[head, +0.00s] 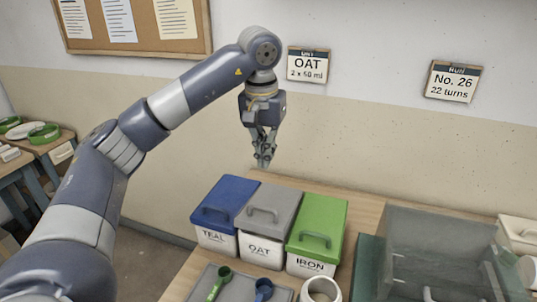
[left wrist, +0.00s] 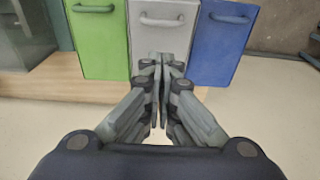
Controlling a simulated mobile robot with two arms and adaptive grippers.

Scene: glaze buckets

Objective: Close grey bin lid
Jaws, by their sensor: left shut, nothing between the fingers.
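The grey bin (head: 262,250), labelled OAT, stands between a blue bin and a green bin on the table. Its grey lid (head: 270,208), with a raised handle, lies flat over the bin and looks shut. The grey lid also shows in the left wrist view (left wrist: 163,28), beyond my fingers. My left gripper (head: 264,162) is shut and empty, pointing down above the back edge of the bins, apart from the lid. Its fingertips meet in the left wrist view (left wrist: 160,62). My right gripper is in neither view.
The blue bin (head: 215,238) labelled TEAL and the green bin (head: 308,263) labelled IRON flank the grey one, lids down. A tray (head: 236,290) with green and blue scoops and a white jar (head: 321,290) sit in front. A transparent box (head: 430,240) stands right.

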